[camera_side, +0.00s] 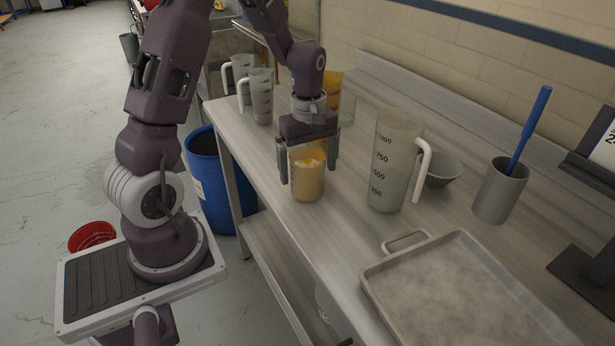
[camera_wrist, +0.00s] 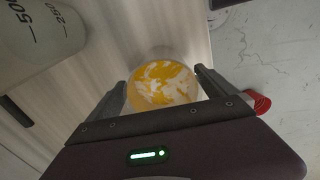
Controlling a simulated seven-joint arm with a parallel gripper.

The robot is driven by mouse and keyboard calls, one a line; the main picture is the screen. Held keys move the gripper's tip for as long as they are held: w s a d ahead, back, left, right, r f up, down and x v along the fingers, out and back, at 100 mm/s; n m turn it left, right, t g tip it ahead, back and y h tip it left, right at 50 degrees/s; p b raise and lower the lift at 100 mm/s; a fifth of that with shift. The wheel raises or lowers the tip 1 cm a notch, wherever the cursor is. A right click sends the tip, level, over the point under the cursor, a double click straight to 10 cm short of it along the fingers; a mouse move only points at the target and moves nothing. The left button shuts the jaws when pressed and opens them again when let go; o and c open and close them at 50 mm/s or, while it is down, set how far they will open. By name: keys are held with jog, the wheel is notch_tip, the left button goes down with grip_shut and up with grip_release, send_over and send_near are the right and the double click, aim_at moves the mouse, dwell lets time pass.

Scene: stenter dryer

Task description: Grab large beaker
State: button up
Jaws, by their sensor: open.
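A beaker (camera_side: 308,188) with yellow-orange and white contents stands upright on the metal table near its front edge. My gripper (camera_side: 307,172) is open above and around it, pointing down, with one finger on each side of the beaker. In the wrist view the beaker's round top (camera_wrist: 163,88) lies between the two spread fingers (camera_wrist: 160,77), with a small gap at the fingers. A larger clear graduated jug (camera_side: 393,160) with a white handle stands to the right; its lower markings also show in the wrist view (camera_wrist: 40,32).
A grey tray (camera_side: 400,243) lies at the front right. A grey bowl (camera_side: 441,171) and a grey cup (camera_side: 499,194) with a blue stick are behind it. More jugs (camera_side: 261,98) and a yellow container (camera_side: 333,88) stand farther back. A blue barrel (camera_side: 207,180) is beside the table.

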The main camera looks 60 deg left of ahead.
jog(key=f, duration=0.4)
jog(key=shift+s+d, duration=0.15)
jog(key=shift+s, duration=0.05)
jog(key=shift+r, duration=0.15)
jog(key=c, duration=1.9)
